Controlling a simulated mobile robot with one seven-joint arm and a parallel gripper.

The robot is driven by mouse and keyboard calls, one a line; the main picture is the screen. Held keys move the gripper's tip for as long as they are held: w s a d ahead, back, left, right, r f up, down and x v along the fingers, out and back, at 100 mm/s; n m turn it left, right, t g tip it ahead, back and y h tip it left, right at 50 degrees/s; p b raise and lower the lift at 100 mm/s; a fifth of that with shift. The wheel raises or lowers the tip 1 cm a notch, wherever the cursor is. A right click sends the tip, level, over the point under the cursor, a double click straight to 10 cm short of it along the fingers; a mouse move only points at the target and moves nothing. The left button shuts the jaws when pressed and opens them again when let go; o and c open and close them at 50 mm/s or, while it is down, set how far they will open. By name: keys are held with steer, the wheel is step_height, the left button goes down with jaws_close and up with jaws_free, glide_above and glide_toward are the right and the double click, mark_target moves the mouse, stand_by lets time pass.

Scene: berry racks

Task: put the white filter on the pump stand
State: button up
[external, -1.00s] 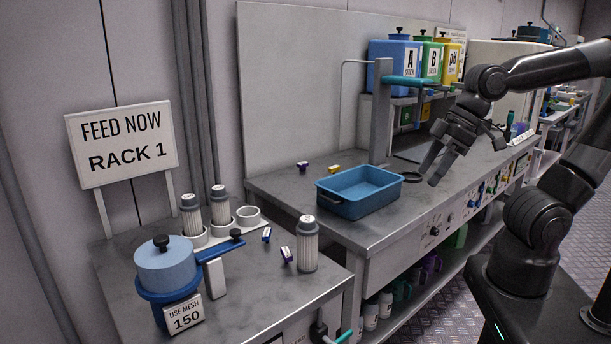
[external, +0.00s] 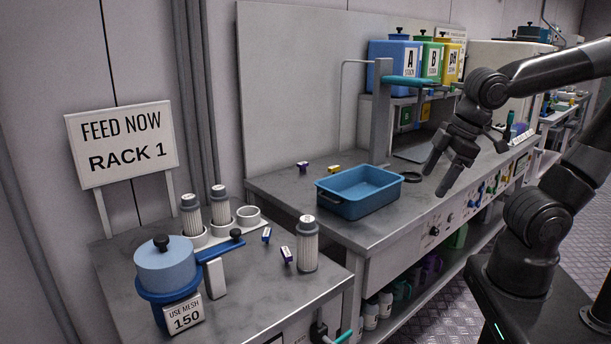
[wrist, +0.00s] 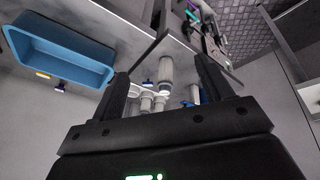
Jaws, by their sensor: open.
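Several white ribbed filter cartridges with grey caps stand on the near left bench. One filter (external: 308,246) stands upright by itself at the bench's right side. Two more, including this filter (external: 220,207), stand at the white ring holder (external: 248,214). The blue lidded housing (external: 167,268) has a handle and a "USE MESH 150" label; I cannot tell whether it is the pump stand. My gripper (external: 440,180) is open and empty above the far bench, well right of the filters. In the wrist view, a filter (wrist: 166,92) appears small and distant between my fingers (wrist: 161,70).
A blue tray (external: 351,206) sits on the far bench between my gripper and the near bench. A grey post (external: 380,115) with a teal arm stands behind it. A "FEED NOW RACK 1" sign (external: 122,143) stands behind the filters.

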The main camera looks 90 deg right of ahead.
mark_target(313, 245)
steer(key=w+d+f+n+g+h, duration=0.3)
steer(key=w+d+f+n+h, duration=0.4)
steer(key=w+f+n+h, duration=0.25)
steer(key=w+a+f+n+t, duration=0.3)
steer(key=w+n+t, duration=0.1)
steer(key=n, duration=0.1)
steer(key=w+a+f+n+t+h, duration=0.1)
steer(key=w+a+f+n+t, duration=0.2)
steer(key=w+f+n+t, duration=0.1)
steer(key=w+a+f+n+t+h, duration=0.1)
steer(key=w+a+f+n+t, duration=0.2)
steer(key=n, duration=0.4)
steer(key=shift+w+a+f+t, duration=0.15)
steer(key=shift+w+f+t, duration=0.1)
steer(key=shift+w, duration=0.35)
steer(key=shift+w+a+f+t, duration=0.15)
steer(key=shift+w+f+t, duration=0.1)
steer(key=shift+w, duration=0.35)
steer(key=x, duration=0.4)
steer(key=shift+w+d+f, duration=0.1)
steer(key=shift+w+d, duration=0.15)
steer(key=shift+x, duration=2.9)
steer(key=shift+s+d, duration=0.1)
steer(key=shift+c, duration=0.4)
